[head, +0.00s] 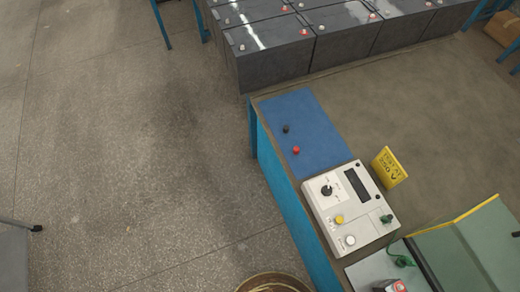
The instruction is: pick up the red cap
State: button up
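The red cap (296,149) is a small red piece on the blue mat (308,117) on the bench. A small black cap (285,128) sits just behind it on the same mat, apart from it. Nothing covers the red cap. My gripper does not show in the head view.
A white tester box (351,208) with knobs stands just in front of the mat. A yellow sign (389,167) is beside it. A green case (465,243) lies at the lower right. Dark batteries (271,50) line the back.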

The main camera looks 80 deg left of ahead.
aim_at(296, 151)
jog(key=u, duration=2.35)
jog(key=i+j+u, duration=0.15)
jog(key=i+j, duration=0.15)
jog(key=i, duration=0.15)
jog(key=i+j+u, duration=0.15)
jog(key=i, duration=0.3)
jog(key=j, duration=0.1)
